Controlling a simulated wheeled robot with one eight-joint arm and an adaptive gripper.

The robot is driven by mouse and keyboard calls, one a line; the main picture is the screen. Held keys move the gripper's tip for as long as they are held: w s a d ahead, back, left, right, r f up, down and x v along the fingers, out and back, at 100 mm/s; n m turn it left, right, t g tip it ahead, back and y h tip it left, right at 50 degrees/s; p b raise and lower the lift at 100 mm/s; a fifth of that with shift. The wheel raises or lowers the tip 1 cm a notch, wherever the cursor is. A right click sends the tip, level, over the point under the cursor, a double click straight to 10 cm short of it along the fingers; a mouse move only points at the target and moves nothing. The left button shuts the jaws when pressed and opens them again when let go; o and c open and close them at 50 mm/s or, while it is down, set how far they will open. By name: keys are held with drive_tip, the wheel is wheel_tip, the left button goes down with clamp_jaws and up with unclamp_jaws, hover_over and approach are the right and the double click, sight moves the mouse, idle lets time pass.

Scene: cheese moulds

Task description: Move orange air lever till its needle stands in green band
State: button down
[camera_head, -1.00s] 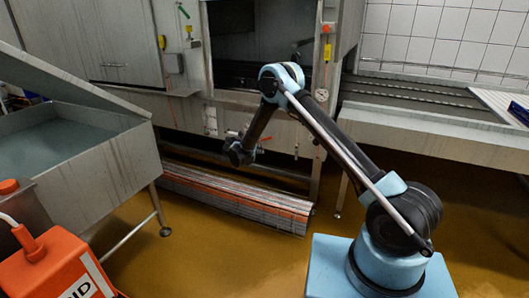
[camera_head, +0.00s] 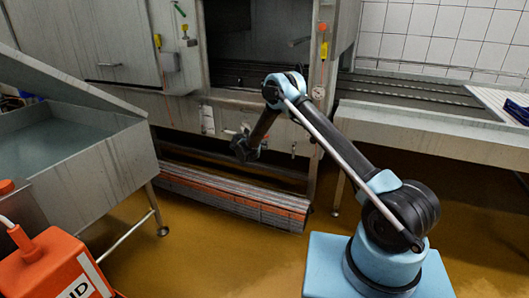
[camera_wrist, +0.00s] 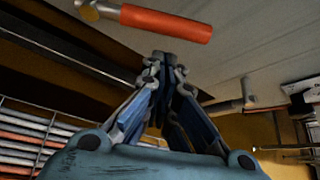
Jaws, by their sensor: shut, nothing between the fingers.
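An orange lever handle (camera_wrist: 166,24) with a metal end shows at the top of the wrist view. It lies roughly level in front of a pale metal panel. My gripper (camera_wrist: 168,60) is shut and empty, its fingertips just below the handle in that picture and seemingly apart from it; contact cannot be made out. In the head view my gripper (camera_head: 244,150) is low before the machine front (camera_head: 270,115), and I cannot make out the lever there. A small round dial-like fitting (camera_head: 319,93) is on the machine's right post. No needle or green band can be read.
A metal basin (camera_head: 95,165) stands at left, with an orange box (camera_head: 50,265) in front. A conveyor bench (camera_head: 430,125) is at right. Brown floor between is open.

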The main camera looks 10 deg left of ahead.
drive_tip(key=shift+w+a+r, duration=0.2)
drive_tip(key=shift+a+r, duration=0.1)
drive_tip(key=shift+r, duration=0.35)
drive_tip(key=shift+w+a+r, duration=0.15)
drive_tip(key=shift+a+r, duration=0.1)
drive_tip(key=shift+r, duration=0.35)
drive_tip(key=shift+d+f, duration=0.1)
